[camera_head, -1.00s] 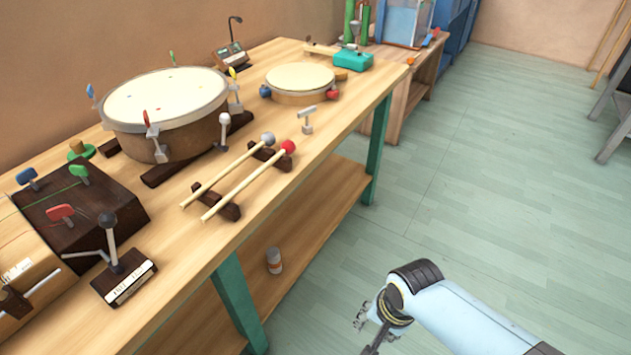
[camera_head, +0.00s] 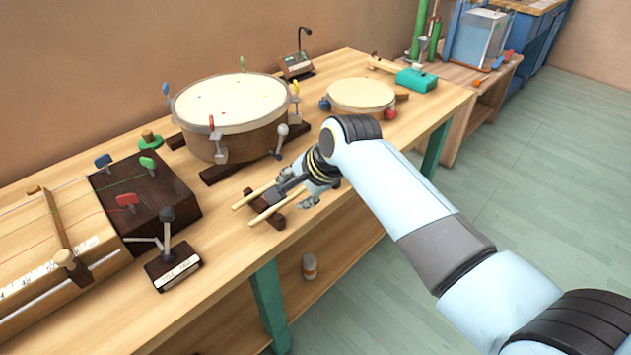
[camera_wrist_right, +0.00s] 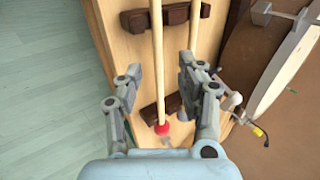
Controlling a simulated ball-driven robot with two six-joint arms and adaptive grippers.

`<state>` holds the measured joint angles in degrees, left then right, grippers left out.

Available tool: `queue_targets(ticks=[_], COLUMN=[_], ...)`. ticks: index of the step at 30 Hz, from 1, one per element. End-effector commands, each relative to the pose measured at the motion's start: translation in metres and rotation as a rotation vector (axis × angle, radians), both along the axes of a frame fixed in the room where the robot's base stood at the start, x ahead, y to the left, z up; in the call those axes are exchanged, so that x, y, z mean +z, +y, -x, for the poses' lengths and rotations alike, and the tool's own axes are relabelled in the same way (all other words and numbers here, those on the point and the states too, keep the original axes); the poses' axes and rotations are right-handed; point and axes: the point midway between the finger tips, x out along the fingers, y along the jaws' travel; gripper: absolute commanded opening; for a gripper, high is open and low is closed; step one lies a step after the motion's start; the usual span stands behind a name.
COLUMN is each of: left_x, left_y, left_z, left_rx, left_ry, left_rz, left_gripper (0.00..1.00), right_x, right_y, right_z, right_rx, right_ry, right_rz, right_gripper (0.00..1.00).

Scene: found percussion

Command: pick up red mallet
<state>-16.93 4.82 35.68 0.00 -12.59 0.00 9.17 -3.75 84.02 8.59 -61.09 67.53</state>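The red mallet (camera_head: 259,219) lies on the bench across dark wooden rests (camera_head: 264,207). In the head view only part of its pale stick shows; my right gripper (camera_head: 291,200) hides its head. In the right wrist view, the red head of the mallet (camera_wrist_right: 163,129) and its stick show between the two spread fingers of my right gripper (camera_wrist_right: 160,72), which is open and empty above it. A second pale stick (camera_head: 245,199) lies parallel, and in the wrist view it passes by the right finger. My left gripper is not in view.
A large drum (camera_head: 228,110) with pegs stands behind the mallets, and a smaller drum (camera_head: 360,95) stands to the right. A dark block with a metal post (camera_head: 172,268) stands at the front left. The bench's front edge is close to the mallets, with open floor beyond.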

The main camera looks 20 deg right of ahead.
Motion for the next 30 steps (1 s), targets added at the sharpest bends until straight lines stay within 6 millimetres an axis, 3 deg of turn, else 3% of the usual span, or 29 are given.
queue_targets(ticks=[8, 17, 26, 30], left_x=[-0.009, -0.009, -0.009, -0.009], left_y=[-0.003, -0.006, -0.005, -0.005], left_z=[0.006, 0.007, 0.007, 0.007], left_rx=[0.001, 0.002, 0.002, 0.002], left_ry=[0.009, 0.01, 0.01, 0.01], left_rz=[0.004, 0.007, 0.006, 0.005], left_gripper=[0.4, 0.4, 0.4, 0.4], right_x=[-0.036, -0.039, -0.039, -0.039], right_y=[0.003, 0.004, 0.004, 0.004], right_z=[-0.02, -0.022, -0.022, -0.022], right_rx=[0.0, -0.001, -0.001, -0.001], right_ry=[0.001, 0.001, 0.001, 0.001], right_rz=[0.0, 0.001, 0.001, 0.001], right_gripper=[0.39, 0.39, 0.0, 0.0])
